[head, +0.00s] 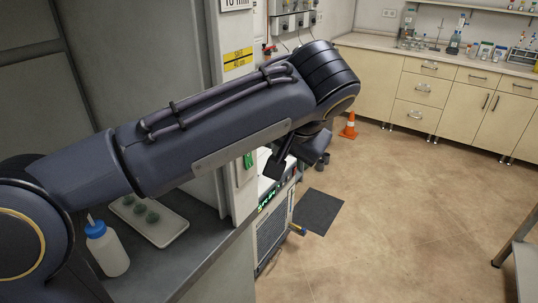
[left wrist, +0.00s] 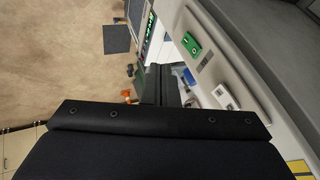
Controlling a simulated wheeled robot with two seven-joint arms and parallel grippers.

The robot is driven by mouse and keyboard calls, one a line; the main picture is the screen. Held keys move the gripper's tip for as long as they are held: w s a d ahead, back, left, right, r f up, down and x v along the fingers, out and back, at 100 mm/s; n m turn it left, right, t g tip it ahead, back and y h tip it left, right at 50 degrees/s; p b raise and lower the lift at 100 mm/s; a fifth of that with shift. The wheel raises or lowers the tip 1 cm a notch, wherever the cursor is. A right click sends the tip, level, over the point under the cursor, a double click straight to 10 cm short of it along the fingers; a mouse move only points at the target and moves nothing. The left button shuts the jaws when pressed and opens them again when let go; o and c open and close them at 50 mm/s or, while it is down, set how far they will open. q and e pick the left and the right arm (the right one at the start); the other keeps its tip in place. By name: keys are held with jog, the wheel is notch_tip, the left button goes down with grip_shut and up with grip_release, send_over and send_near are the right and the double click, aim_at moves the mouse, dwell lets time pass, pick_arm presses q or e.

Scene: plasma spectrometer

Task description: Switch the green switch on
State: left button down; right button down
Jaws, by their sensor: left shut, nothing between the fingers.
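The green switch (head: 248,160) sits on the pale wall panel edge, just below my left forearm in the head view. In the left wrist view the green switch (left wrist: 191,43) shows whole on the pale panel, up and to the right of the fingers. My left gripper (left wrist: 166,74) is shut and empty, apart from the switch. In the head view the left gripper (head: 284,162) hangs under the wrist, to the right of the switch, partly hidden by the arm. Whether the switch is on or off is too small to tell. My right gripper is not in view.
A white-framed instrument (head: 275,225) with a lit green display stands below the gripper. A grey counter (head: 190,270) at left holds a tray (head: 170,238) and a blue-capped bottle (head: 107,250). An orange cone (head: 349,126) stands on the open floor.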

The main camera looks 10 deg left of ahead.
aim_at(249, 159)
pick_arm(q)
jog(key=w+a+f, duration=0.3)
jog(key=a+f, duration=0.1)
jog(key=f, duration=0.1)
jog(key=w+a+f, duration=0.2)
jog(key=shift+w+a+f, duration=0.2)
jog(key=shift+w+f, duration=0.1)
jog(key=shift+f, duration=0.05)
jog(key=shift+w+a+f+b, duration=0.1)
jog(key=shift+a+f+b, duration=0.1)
jog(key=shift+a+b, duration=0.1)
jog(key=shift+r, duration=0.2)
